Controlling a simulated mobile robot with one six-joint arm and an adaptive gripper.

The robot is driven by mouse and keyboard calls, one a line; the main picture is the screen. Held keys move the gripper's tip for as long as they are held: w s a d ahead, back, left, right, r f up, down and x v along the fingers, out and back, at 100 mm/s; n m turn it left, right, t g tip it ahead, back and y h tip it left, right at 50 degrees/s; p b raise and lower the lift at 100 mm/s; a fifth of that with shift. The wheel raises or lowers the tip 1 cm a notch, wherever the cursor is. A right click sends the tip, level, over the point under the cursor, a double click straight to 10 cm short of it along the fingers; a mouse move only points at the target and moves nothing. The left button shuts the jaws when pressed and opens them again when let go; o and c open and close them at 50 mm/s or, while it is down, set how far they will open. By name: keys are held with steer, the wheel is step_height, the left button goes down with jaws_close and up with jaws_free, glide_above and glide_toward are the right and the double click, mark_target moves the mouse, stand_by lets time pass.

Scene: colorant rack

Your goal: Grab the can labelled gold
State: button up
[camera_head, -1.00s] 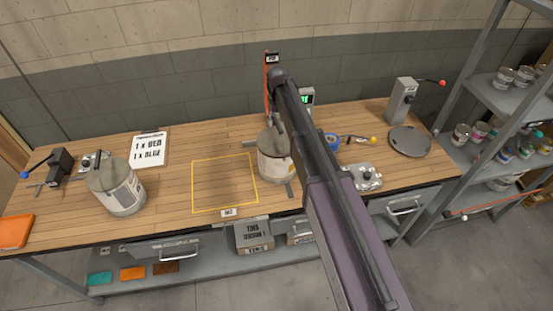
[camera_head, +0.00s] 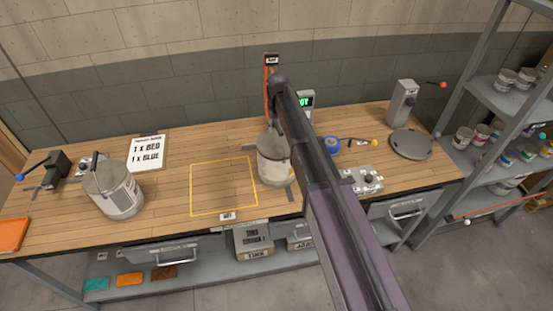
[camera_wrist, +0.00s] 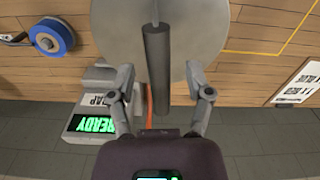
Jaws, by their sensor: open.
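No label reading gold can be made out in either view. Several small cans stand on the rack's shelves at the right, among them a pale one on the upper shelf (camera_head: 506,79) and one on the middle shelf (camera_head: 462,137); their labels are too small to read. My gripper (camera_wrist: 160,78) shows in the wrist view with its two fingers apart. A dark upright handle (camera_wrist: 157,55) over a large grey round top (camera_wrist: 205,30) lies between and beyond the fingers; contact cannot be told. In the head view my arm hides the gripper.
Large tins stand on the wooden bench at left (camera_head: 118,193) and middle (camera_head: 273,163). A yellow outlined square (camera_head: 222,187), a note (camera_head: 148,152), a blue tape roll (camera_head: 331,144) and a grey disc (camera_head: 410,144) are there too. The metal rack (camera_head: 470,75) borders the bench's right.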

steer(key=shift+f, duration=0.25)
stand_by(0.5)
jaws_close()
stand_by(0.4)
